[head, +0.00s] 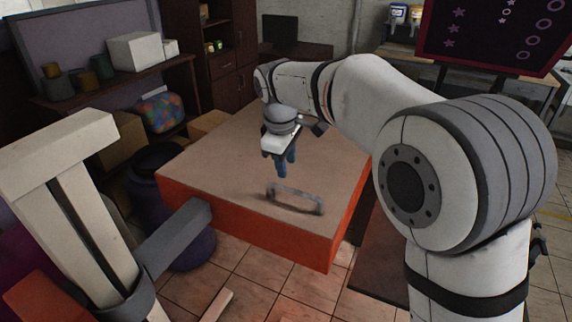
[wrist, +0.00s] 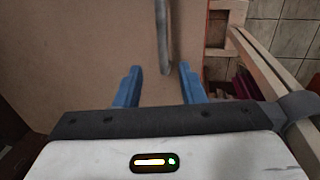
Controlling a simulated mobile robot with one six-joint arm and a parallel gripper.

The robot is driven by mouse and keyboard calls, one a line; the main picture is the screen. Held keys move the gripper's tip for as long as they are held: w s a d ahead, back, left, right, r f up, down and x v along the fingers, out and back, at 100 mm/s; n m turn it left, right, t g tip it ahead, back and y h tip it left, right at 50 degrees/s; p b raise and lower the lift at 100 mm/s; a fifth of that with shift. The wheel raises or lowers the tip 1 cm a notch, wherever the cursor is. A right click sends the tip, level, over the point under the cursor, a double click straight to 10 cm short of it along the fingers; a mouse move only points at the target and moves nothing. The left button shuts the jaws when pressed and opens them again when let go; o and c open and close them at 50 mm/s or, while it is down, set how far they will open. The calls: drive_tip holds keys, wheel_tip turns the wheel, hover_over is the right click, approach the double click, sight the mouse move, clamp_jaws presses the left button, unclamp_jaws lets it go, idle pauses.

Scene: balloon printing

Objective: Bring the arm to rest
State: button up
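My white arm reaches in from the right in the head view. My gripper (head: 282,168) points down above the table (head: 225,168), which has a tan top and orange sides. Its blue fingers are apart in the wrist view (wrist: 160,88), with nothing held between them. A grey metal handle (head: 295,198) is on the table below and slightly right of the fingers. In the wrist view the handle (wrist: 162,40) shows ahead of the fingertips, apart from them.
A cream wooden frame (head: 70,165) with a grey bar (head: 175,240) stands at front left, close to the table. A dark round container (head: 160,190) is behind it. A shelf with a white box (head: 135,50) is at back left. Most of the tabletop is clear.

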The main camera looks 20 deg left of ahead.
drive_tip(key=shift+d, duration=0.1)
drive_tip(key=s+d+r+m, duration=0.1)
drive_tip(key=s+d+m, duration=0.25)
drive_tip(key=d, duration=0.75)
drive_tip(key=s+d+r+m, duration=0.15)
drive_tip(key=d+m, duration=0.35)
drive_tip(key=d, duration=0.6)
drive_tip(key=s+d+f+m, duration=0.3)
drive_tip(key=s+d+m, duration=0.1)
drive_tip(key=s+d, duration=0.3)
drive_tip(key=s+d+f+m+t+b, duration=0.1)
drive_tip(key=s+d+f+m, duration=0.3)
drive_tip(key=s+d, duration=0.3)
drive_tip(key=shift+s+d, duration=0.15)
drive_tip(key=shift+s, duration=0.7)
drive_tip(key=shift+m, duration=0.25)
